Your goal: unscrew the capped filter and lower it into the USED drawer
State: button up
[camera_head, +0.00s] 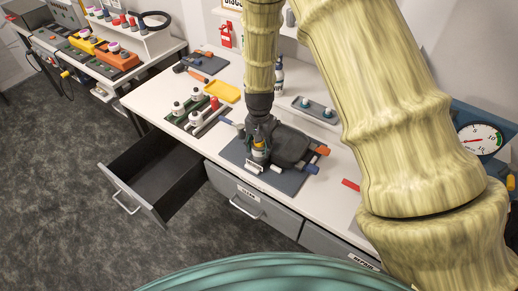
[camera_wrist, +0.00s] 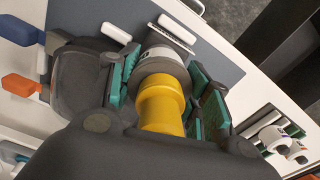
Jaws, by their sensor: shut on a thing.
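The capped filter has a yellow top (camera_wrist: 162,105) and a white and grey part beyond it in the wrist view.
Closed drawers, one with a label (camera_head: 247,193), are right of the open one. A dark, rounded device (camera_head: 290,146) with orange and blue ends is close beside my gripper. A bottle rack (camera_head: 194,112) and yellow tray (camera_head: 222,91) stand behind left. Floor in front is clear.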

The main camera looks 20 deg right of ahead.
jog(key=n, duration=0.4)
jog(key=shift+r, duration=3.65)
jog(key=shift+c, duration=0.2)
jog(key=shift+r, duration=0.1)
